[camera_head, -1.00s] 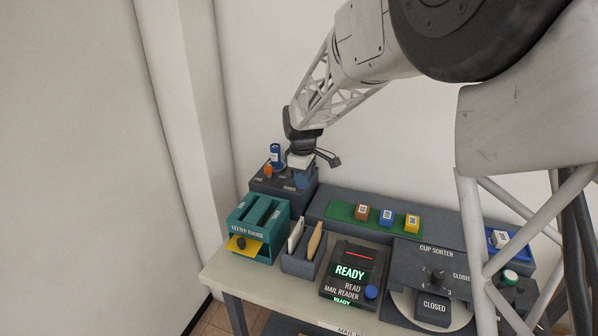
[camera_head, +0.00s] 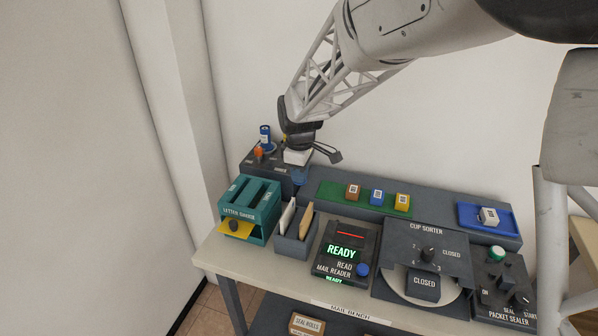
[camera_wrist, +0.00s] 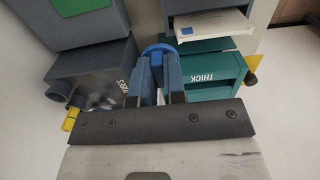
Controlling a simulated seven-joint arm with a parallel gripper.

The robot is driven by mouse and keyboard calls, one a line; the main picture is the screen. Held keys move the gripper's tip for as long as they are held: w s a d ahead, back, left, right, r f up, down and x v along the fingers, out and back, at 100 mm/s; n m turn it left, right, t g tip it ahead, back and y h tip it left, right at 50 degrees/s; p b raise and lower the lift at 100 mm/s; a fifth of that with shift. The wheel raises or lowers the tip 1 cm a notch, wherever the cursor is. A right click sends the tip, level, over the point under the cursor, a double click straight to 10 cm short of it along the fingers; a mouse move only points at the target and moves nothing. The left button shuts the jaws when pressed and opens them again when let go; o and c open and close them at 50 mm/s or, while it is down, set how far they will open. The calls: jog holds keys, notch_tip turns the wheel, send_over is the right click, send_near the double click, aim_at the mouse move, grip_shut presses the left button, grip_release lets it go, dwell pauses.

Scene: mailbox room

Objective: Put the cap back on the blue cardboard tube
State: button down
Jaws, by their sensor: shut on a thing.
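The blue cardboard tube (camera_head: 265,137) stands upright on a dark grey block at the back left of the bench; a white label shows on it. My gripper (camera_head: 300,176) points down, to the right of the tube and nearer the camera, apart from it. In the wrist view my gripper (camera_wrist: 159,78) is shut on a round blue cap (camera_wrist: 158,49), which shows at the fingertips. The cap's underside is hidden. The tube's top end is too small to read clearly.
The dark grey block (camera_head: 252,166) also carries an orange piece (camera_head: 259,153). The teal letter gauge (camera_head: 262,213) stands in front, beside a grey holder with envelopes (camera_head: 290,245). The mail reader (camera_head: 345,250) and cup sorter (camera_head: 424,262) are to the right. The wall is behind.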

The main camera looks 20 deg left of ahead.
jog(key=shift+w, duration=0.1)
dwell(0.5)
send_near(265, 128)
jog(key=shift+r, duration=0.15)
dwell(0.7)
jog(key=shift+f, duration=0.25)
jog(key=shift+f, duration=2.95)
jog(key=shift+f, duration=0.2)
dwell(1.0)
jog(key=c, duration=0.6)
grip_release()
